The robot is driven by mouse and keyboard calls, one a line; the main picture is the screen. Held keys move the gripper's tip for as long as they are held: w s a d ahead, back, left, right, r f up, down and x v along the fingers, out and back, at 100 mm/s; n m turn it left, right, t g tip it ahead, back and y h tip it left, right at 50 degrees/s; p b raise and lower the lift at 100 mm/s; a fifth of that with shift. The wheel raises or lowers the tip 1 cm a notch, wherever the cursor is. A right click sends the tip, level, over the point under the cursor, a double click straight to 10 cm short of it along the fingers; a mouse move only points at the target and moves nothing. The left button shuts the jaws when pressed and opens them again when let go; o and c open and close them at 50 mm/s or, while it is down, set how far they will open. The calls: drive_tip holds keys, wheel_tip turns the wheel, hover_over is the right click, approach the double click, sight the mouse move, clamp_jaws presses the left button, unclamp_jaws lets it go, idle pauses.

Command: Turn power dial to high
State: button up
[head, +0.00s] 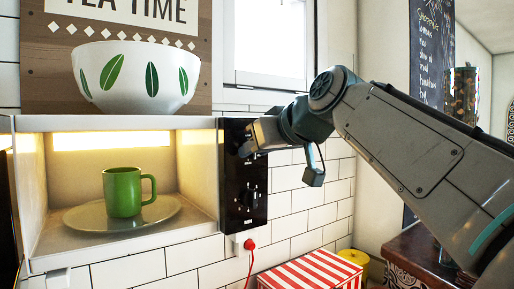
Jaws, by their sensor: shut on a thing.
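The microwave (124,123) stands open at the left, with a black control panel (232,220) on its right side. A lower dial (248,197) shows on the panel, with small markings around it that are too small to read. My gripper (244,147) is at the upper part of the panel, shut on the upper dial there. The gripper covers that dial, so its setting is hidden. I cannot read which dial is marked for power. A green mug (122,192) stands on the plate (164,209) inside the lit microwave.
A white bowl with green leaves (135,78) stands on top of the microwave. A red plug (249,244) with a cord sits in the wall below the panel. A red-and-white striped box (312,270) and a yellow canister (353,262) are below my arm.

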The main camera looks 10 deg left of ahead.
drive_tip(key=shift+f, duration=0.1)
idle(0.3)
drive_tip(key=o, duration=1)
drive_tip(key=shift+w, duration=0.1)
drive_tip(key=shift+c, duration=0.2)
drive_tip(key=b+v, duration=0.2)
drive_tip(key=v, duration=1.2)
drive_tip(key=shift+b, duration=0.4)
drive_tip(key=shift+w, duration=0.15)
